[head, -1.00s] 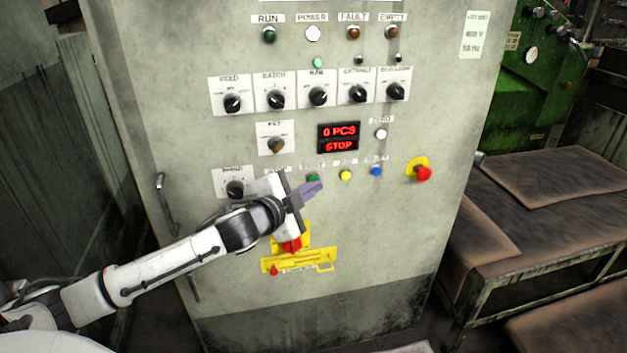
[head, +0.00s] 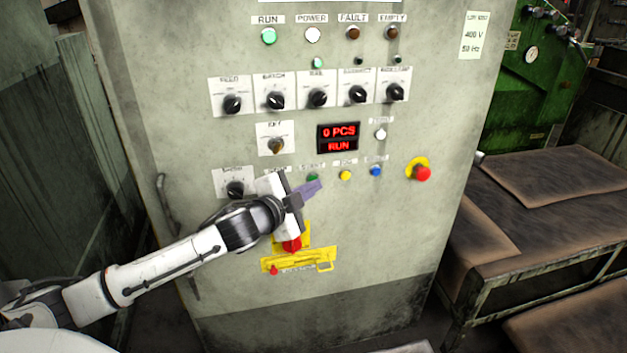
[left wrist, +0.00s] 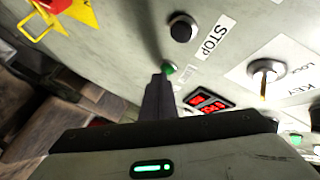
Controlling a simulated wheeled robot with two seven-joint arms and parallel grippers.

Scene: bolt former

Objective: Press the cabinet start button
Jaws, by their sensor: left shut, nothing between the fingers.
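The control cabinet (head: 380,230) fills the middle of the head view. Its green start button (head: 312,178) sits in a row with a yellow button (head: 345,175) and a blue button (head: 376,171). My left gripper (head: 314,188) is shut and empty, its fingertips just at or below the green button. In the left wrist view the fingertips (left wrist: 160,78) lie right by the green button (left wrist: 169,69); I cannot tell whether they touch it. The display (head: 338,138) reads 0 PCS and RUN, and the RUN lamp (head: 268,36) is lit green. My right gripper is not in view.
A black button (left wrist: 182,28) beside a STOP label is near my fingertips. A red emergency stop (head: 421,172) on yellow is to the right. A yellow switch handle (head: 297,260) is below my gripper. A bench (head: 560,180) stands at right.

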